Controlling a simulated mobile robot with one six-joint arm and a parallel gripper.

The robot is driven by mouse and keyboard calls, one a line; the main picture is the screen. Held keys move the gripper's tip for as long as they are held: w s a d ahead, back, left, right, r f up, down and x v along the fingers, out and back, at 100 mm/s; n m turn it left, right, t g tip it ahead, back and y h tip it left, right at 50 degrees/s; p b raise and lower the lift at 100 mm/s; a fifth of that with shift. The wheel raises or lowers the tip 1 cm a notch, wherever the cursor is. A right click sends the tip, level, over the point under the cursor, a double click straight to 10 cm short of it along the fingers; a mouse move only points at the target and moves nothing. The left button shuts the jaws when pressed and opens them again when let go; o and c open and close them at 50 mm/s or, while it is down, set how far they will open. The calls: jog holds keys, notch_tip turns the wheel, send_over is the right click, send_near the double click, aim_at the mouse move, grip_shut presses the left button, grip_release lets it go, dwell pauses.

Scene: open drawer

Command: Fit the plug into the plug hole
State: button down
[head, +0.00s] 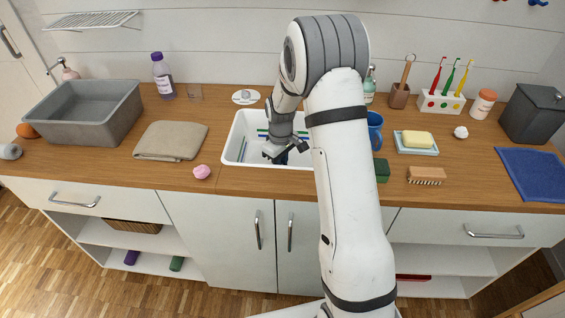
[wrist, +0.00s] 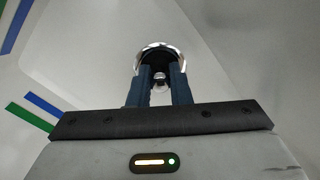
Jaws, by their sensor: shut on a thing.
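My gripper (head: 277,156) reaches down into the white sink basin (head: 232,150) in the head view. In the wrist view my gripper (wrist: 160,82) points at the basin floor, its two dark blue fingers shut on the small metal knob of the plug (wrist: 160,77). A shiny chrome rim (wrist: 160,45) curves around the fingertips. I cannot tell whether this rim belongs to the plug or to the plug hole. The plug is hidden in the head view, and the fingers cover much of it in the wrist view. Whether it is seated cannot be seen.
Around the sink stand a folded beige towel (head: 171,141), a pink lump (head: 202,172), a blue mug (head: 375,130) and a green sponge (head: 382,170). A round white dish (head: 245,97) lies behind the basin.

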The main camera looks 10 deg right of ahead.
jog(key=c, duration=1.3)
grip_release()
jog(key=shift+c, duration=0.2)
notch_tip(320, 180, up, 12)
jog(key=s+r+m+t, duration=0.1)
jog(key=s+r+m, duration=0.2)
jog(key=s+r, duration=0.7)
jog(key=s+m+t, duration=0.1)
jog(key=s+m, duration=0.3)
jog(key=s, duration=1.4)
jog(key=shift+d+f+p, duration=0.2)
jog(key=shift+f+p, duration=0.1)
jog(key=shift+p, duration=0.05)
jog(key=shift+s+r, duration=0.1)
